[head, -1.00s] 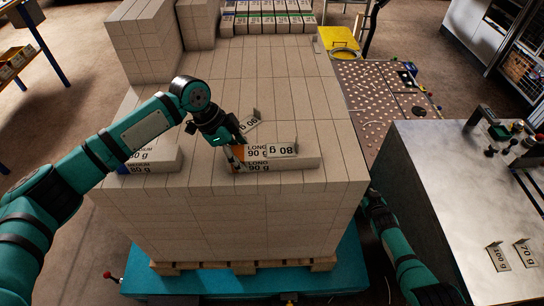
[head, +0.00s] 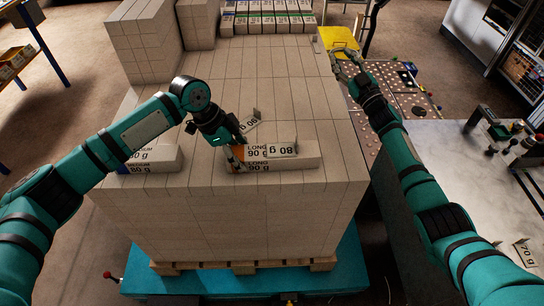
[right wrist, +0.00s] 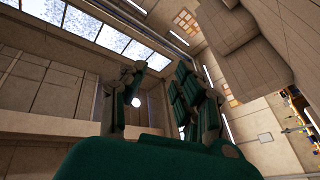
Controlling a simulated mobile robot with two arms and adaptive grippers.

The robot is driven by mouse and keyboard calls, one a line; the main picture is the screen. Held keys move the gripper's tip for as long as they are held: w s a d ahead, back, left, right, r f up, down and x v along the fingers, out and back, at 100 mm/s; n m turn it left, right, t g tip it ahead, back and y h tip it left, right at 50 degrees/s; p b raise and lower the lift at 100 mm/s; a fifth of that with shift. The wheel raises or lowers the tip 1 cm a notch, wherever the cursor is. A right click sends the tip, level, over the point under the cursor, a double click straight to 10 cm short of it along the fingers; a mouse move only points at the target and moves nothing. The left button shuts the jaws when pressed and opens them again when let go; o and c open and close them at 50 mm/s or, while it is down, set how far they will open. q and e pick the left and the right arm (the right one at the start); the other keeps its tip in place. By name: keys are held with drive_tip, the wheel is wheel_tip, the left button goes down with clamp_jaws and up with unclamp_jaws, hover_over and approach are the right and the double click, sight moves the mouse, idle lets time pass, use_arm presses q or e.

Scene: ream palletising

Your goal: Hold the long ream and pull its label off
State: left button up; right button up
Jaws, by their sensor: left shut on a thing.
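The long ream (head: 295,163) lies on top of the pallet stack, near its front edge. Its printed end reads "LONG 90 g" with an orange patch. A pale "80 g" label (head: 283,149) sits at the ream's upper side, right of the printing. My left gripper (head: 239,157) is shut on the ream's left end, and its fingers partly cover that end. My right gripper (head: 346,64) is raised beyond the stack's right edge, well apart from the ream. Its fingers stand apart with nothing between them in the right wrist view (right wrist: 157,97).
Another card (head: 250,122) stands just behind the ream. A medium ream (head: 155,160) lies left on the stack. Taller blocks (head: 147,42) rise at back left. A metal bench (head: 465,150) with cards stands at right, a perforated table (head: 385,100) behind it.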

drive_tip(key=s+a+r+n+g+y, duration=0.2)
drive_tip(key=a+r+n+g+y, duration=0.1)
drive_tip(key=a+r+n+y, duration=0.3)
drive_tip(key=s+a+r+n+g+y, duration=0.35)
drive_tip(key=a+n, duration=0.25)
drive_tip(key=a, duration=0.2)
drive_tip(key=s+a+r+n+g, duration=0.2)
drive_tip(key=s+a+n+g, duration=0.55)
drive_tip(key=a+g, duration=0.2)
drive_tip(key=s+a+f+n+g+h, duration=0.3)
drive_tip(key=s+f+n+g+h, duration=0.1)
drive_tip(key=s+n+h, duration=0.15)
drive_tip(key=n+h, duration=0.2)
drive_tip(key=h, duration=1)
hover_over(297, 139)
wheel_tip(297, 139, down, 4)
drive_tip(key=shift+t, duration=0.3)
wheel_tip(297, 139, down, 12)
drive_tip(key=shift+f, duration=0.1)
